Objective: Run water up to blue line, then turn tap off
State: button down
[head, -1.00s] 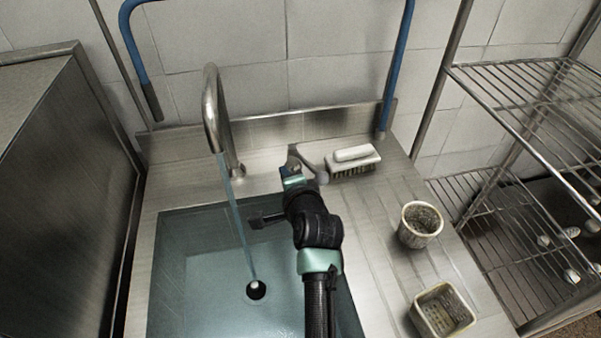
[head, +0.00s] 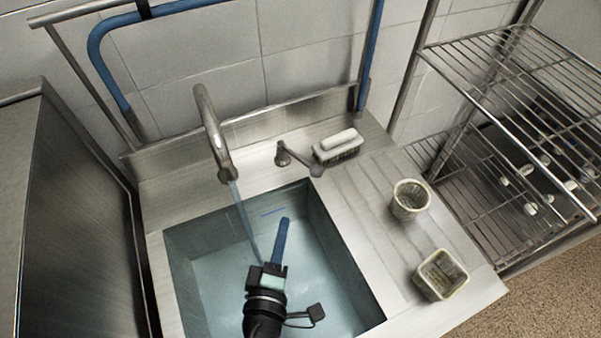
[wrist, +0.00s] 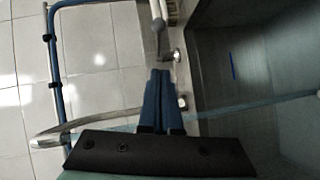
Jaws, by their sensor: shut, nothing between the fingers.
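The curved metal tap (head: 212,130) stands behind the sink at the left. A thin stream of water (head: 240,210) runs from its spout into the sink basin (head: 345,250). The short blue line (head: 273,211) is on the basin's back wall, and it also shows in the wrist view (wrist: 233,65). I cannot clearly tell the water level against it. The tap lever (head: 300,160) sits right of the spout, angled to the right. My gripper (head: 285,222) is shut and empty over the basin, apart from the lever. In the wrist view its blue fingers (wrist: 163,100) are together.
A white brush (head: 338,146) lies right of the lever. A round perforated basket (head: 409,200) and a square one (head: 440,275) stand on the drainboard. A wire rack (head: 510,90) is at the right. Blue pipes (head: 100,60) run along the wall behind.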

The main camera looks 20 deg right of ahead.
jog(key=p, duration=0.2)
send_near(300, 159)
jog(key=w+d, duration=0.1)
jog(key=d, duration=0.1)
jog(key=shift+w+d+f+n, duration=0.2)
jog(key=shift+d+f+n, duration=0.1)
jog(key=shift+d+f, duration=0.4)
jog(key=shift+d+t+b, duration=0.1)
jog(key=shift+t+b, duration=0.2)
jog(key=shift+b, duration=0.05)
